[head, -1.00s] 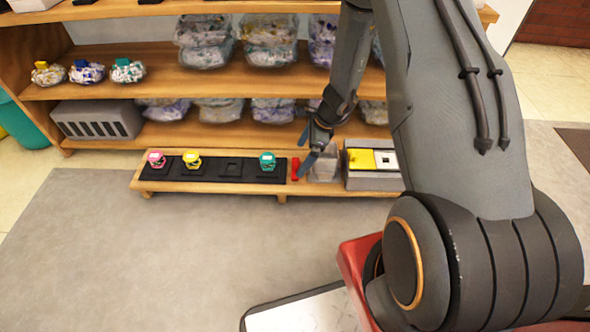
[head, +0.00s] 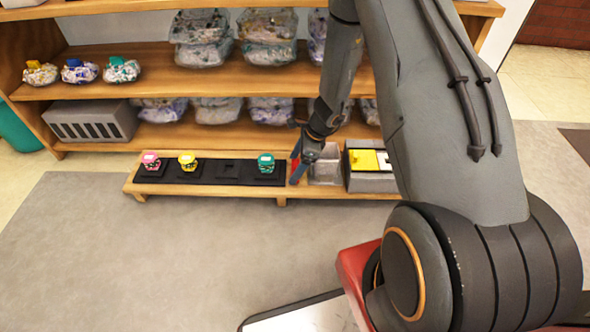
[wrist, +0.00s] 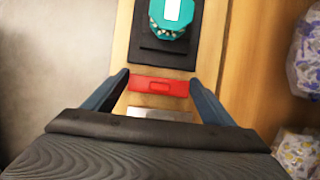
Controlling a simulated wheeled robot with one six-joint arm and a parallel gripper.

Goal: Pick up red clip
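The red clip (wrist: 158,86) is a small flat red bar with a darker slot in its middle. It lies on the wooden bench just beyond the end of the black tray. My gripper (wrist: 160,82) is open, with one blue finger at each end of the clip and little space between. I cannot tell how high the fingertips are above the bench. In the head view, my gripper (head: 297,166) is at the clip (head: 294,161) and partly hides it.
The black tray (head: 211,172) beside the clip holds pink, yellow and teal-topped (head: 266,161) items, with one empty slot. A clear bin (head: 326,168) and a grey box with yellow top (head: 364,160) stand right of my gripper. Wooden shelves (head: 170,85) rise behind.

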